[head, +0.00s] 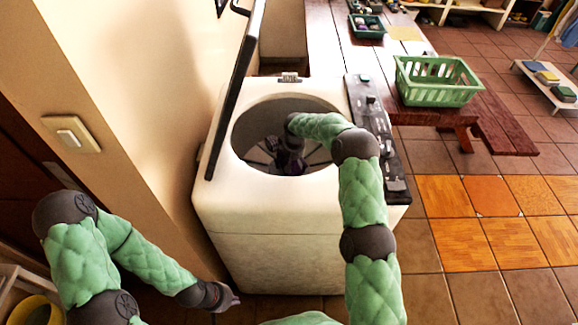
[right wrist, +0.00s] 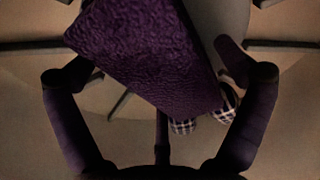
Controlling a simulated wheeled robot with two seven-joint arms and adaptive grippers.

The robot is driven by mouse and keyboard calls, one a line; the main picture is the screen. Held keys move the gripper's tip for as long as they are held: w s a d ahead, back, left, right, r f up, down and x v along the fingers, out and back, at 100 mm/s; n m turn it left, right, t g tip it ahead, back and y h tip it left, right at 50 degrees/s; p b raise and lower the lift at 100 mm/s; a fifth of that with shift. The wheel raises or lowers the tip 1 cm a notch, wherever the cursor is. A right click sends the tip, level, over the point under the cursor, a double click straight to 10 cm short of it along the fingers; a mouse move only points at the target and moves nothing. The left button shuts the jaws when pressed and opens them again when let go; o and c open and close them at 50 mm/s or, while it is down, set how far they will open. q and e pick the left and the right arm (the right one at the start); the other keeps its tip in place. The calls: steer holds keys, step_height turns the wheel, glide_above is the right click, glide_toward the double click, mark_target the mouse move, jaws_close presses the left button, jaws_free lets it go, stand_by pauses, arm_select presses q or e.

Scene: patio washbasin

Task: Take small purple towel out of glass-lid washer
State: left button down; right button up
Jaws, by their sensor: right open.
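The white washer (head: 270,245) stands against the wall with its glass lid (head: 237,85) raised on the left, seen nearly edge-on. My right arm reaches down into the open drum (head: 248,127). My right gripper (head: 290,165) is inside, small and dark in the head view. In the right wrist view the purple towel (right wrist: 145,50), textured and dark, lies between and beyond the open fingers of my right gripper (right wrist: 160,80). I cannot tell whether they touch it. My left gripper (head: 232,300) hangs low by the washer's front; its finger opening is unclear.
A dark checkered item (right wrist: 225,105) shows beside the towel in the drum. The washer's control panel (head: 372,120) borders the drum on the right. A green basket (head: 437,82) stands on the wooden bench (head: 330,40).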

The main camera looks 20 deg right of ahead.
steer(key=c, duration=1.1)
steer(key=shift+r, duration=0.1)
